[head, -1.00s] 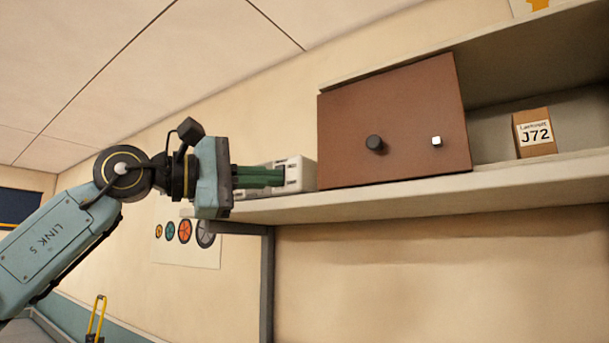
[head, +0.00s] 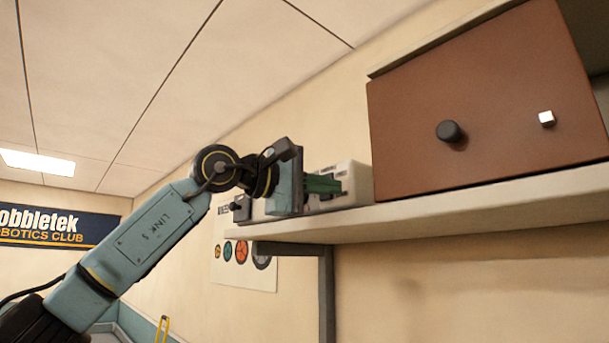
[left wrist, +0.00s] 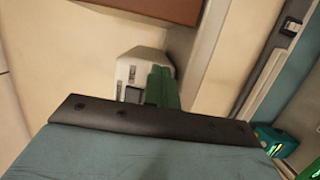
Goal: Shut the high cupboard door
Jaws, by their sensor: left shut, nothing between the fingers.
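The high cupboard door (head: 490,85) is a brown panel with a dark round knob (head: 449,131) and a small pale square knob (head: 547,118). It stands above a pale shelf board (head: 450,210), and open cupboard interior shows past its right edge. A brown panel edge, likely this door, shows at the top of the left wrist view (left wrist: 165,8). My left gripper (head: 338,184) has green fingers, shut and empty, left of the door and apart from it in the picture. The fingers also show in the left wrist view (left wrist: 163,88). My right gripper is not in view.
A white device (head: 352,180) sits on the shelf just behind my left fingers, left of the door. A grey shelf support (head: 326,290) runs down below. A poster (head: 245,262) with coloured discs hangs on the wall. Open air lies below the shelf at right.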

